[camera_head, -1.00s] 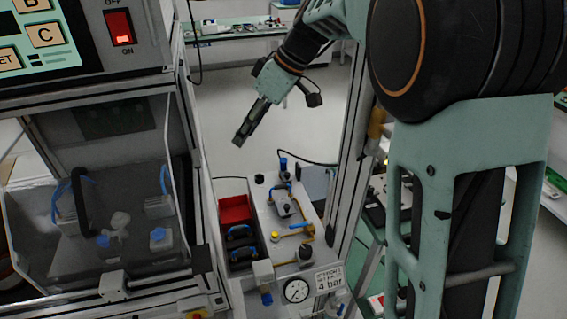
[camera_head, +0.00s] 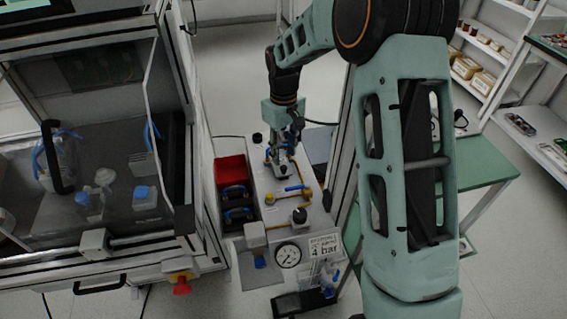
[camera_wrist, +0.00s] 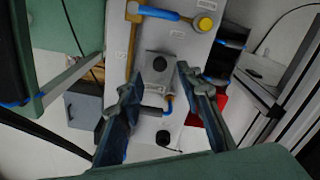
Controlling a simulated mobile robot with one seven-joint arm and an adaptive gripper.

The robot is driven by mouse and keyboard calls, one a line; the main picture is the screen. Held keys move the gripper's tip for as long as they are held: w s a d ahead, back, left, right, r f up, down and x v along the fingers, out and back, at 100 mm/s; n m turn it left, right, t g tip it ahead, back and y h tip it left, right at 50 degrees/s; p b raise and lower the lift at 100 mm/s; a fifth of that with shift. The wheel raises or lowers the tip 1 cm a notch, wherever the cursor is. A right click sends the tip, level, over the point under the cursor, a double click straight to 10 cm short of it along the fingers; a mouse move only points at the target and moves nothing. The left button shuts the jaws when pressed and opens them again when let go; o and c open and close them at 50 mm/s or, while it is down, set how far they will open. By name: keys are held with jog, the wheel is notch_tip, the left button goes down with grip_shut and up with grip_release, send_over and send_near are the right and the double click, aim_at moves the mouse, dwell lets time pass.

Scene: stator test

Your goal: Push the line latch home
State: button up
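A white panel (camera_head: 262,224) carries brass pipes, blue-handled valves and black knobs; I cannot tell for sure which part is the line latch. A grey block with a black knob (camera_wrist: 160,64) sits on the panel between my fingers in the wrist view. In the head view my gripper (camera_head: 284,160) points down over it and partly hides it. In the wrist view my gripper (camera_wrist: 156,80) is open, one finger on each side of the block, nothing held; contact is unclear. A blue handle (camera_wrist: 158,13) and yellow cap (camera_wrist: 205,24) lie beyond the block.
A pressure gauge (camera_head: 288,255) and a "4 bar" sign (camera_head: 324,246) are at the panel's front. A red bin (camera_head: 231,171) with dark blue-edged items below it stands left of the panel. A clear-doored cabinet (camera_head: 90,190) is farther left. A frame post rises at the right.

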aim_at(284, 167)
notch_tip(284, 167, down, 5)
dwell(0.3)
grip_shut()
